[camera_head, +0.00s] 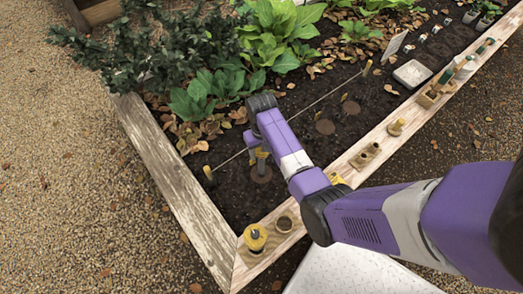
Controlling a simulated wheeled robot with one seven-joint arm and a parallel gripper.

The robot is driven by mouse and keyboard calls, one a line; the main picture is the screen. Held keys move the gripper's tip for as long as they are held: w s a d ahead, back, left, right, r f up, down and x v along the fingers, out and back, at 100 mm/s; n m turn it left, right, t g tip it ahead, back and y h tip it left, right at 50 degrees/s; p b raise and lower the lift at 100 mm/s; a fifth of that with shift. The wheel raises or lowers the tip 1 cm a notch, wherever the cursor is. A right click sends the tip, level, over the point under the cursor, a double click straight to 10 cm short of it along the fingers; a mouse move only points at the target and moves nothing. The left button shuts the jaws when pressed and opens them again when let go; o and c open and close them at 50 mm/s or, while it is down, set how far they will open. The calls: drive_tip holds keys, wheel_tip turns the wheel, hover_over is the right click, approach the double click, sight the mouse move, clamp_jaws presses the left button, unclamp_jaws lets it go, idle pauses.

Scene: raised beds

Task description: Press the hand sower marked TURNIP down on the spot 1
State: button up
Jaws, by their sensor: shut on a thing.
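My purple arm reaches over the soil of the raised bed, and my gripper (257,147) points down there. It is shut on a small hand sower (261,158), mostly hidden by the gripper and wrist. The sower's lower end is at or just above a round brown spot (262,174) in the soil; I cannot tell if they touch. No TURNIP mark or spot number is readable. Other round spots (325,127) and (351,107) lie to the right along a string.
The wooden bed edge (180,190) runs along the left and front. A string (310,104) crosses the soil between pegs. Leafy plants (280,35) fill the back.

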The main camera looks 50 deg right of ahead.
drive_tip(key=shift+s+f, duration=0.1)
drive_tip(key=shift+f, duration=0.45)
idle(1.7)
drive_tip(key=shift+r, duration=0.1)
drive_tip(key=shift+r+p, duration=3.55)
drive_tip(key=shift+p, duration=0.15)
